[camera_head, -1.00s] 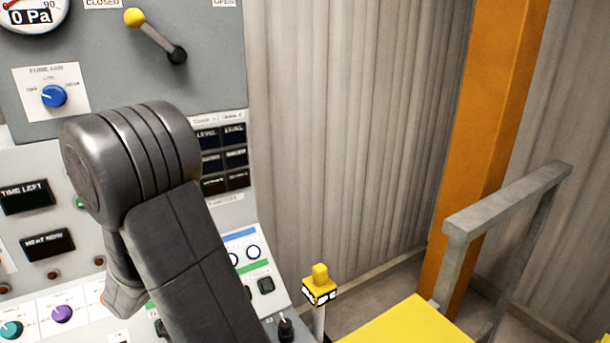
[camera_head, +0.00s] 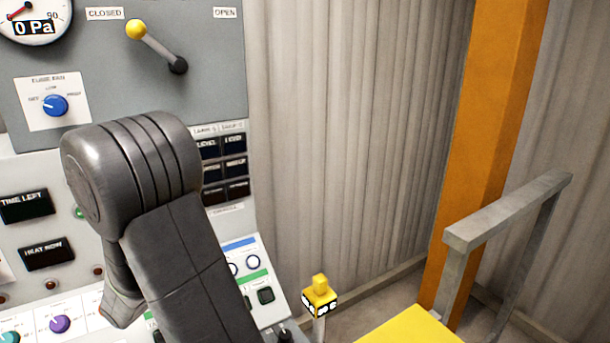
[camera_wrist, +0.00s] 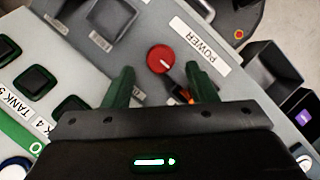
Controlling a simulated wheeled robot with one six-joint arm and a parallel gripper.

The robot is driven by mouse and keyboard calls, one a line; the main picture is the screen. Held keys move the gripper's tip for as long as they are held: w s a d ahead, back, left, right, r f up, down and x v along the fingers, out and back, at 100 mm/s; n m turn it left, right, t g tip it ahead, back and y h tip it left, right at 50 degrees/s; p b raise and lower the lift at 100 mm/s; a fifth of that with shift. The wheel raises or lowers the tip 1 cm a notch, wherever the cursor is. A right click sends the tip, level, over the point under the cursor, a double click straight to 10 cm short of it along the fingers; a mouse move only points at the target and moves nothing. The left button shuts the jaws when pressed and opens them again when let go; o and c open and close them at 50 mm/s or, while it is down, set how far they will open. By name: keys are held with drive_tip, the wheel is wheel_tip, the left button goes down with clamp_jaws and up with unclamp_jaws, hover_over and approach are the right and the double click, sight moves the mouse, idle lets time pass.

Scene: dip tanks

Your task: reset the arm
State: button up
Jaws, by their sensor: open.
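My gripper (camera_wrist: 160,88) shows in the wrist view with its two green fingers apart and nothing between them. Beyond the fingertips a red round knob (camera_wrist: 161,59) sits on the grey panel beside a POWER label (camera_wrist: 199,45). I cannot tell whether the fingers touch the panel. In the head view my arm is folded in front of the control panel (camera_head: 110,60), and my gripper is hidden there.
A lever with a yellow ball (camera_head: 136,29) stands on the panel near the CLOSED label. A yellow-topped post (camera_head: 320,293), a grey rail (camera_head: 510,207) and an orange column (camera_head: 487,130) are to the right.

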drive_tip(key=x, duration=0.3)
drive_tip(key=shift+d+f, duration=0.2)
drive_tip(key=shift+f, duration=0.15)
drive_tip(key=m, duration=0.2)
drive_tip(key=m+g+p, duration=0.1)
drive_tip(key=m, duration=0.1)
drive_tip(key=shift+w+g+y, duration=0.1)
drive_tip(key=shift+g+y, duration=0.2)
drive_tip(key=m+g+y+p, duration=0.1)
drive_tip(key=m, duration=0.3)
drive_tip(key=shift+w+d, duration=0.1)
drive_tip(key=m+y, duration=0.1)
drive_tip(key=m, duration=0.1)
drive_tip(key=m+p, duration=0.1)
drive_tip(key=m, duration=0.1)
drive_tip(key=shift+d+r+m+g+y, duration=0.1)
drive_tip(key=shift+d+m+g+y, duration=0.05)
drive_tip(key=shift+m+g+y, duration=0.25)
drive_tip(key=m+y+p, duration=0.1)
drive_tip(key=m+y, duration=0.1)
drive_tip(key=m, duration=0.3)
drive_tip(key=shift+d+p, duration=0.1)
drive_tip(key=shift+p, duration=0.2)
